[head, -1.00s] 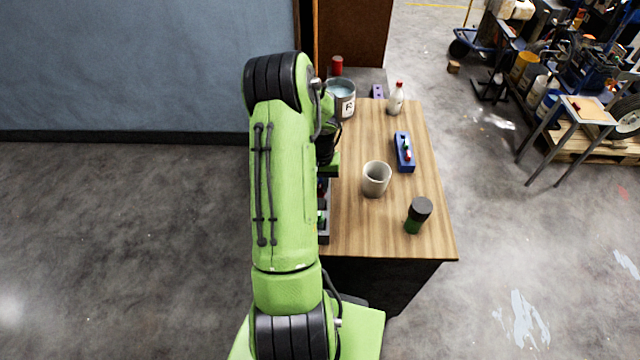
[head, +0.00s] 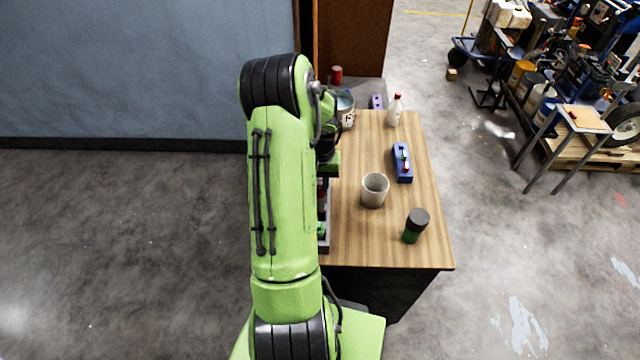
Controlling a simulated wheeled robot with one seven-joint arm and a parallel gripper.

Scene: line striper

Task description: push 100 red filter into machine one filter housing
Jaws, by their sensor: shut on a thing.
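My gripper (head: 328,165) shows only in part, past the right edge of my green arm. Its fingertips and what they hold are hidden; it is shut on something. A bit of red (head: 321,195) shows just below it, at the grey tray; I cannot tell whether it is the red filter or whether it is held. A blue block (head: 403,174) on the table carries small red, white and green pieces. A red cylinder (head: 337,75) stands beyond the table's far end. The machine's filter housing cannot be made out; my arm covers that side.
On the wooden table (head: 345,250) stand a grey cup (head: 374,190), a dark-capped green jar (head: 416,226), a red-capped white bottle (head: 395,110) and a labelled can (head: 346,112). A grey tray (head: 325,244) lies along the left edge. A purple block (head: 376,102) is behind.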

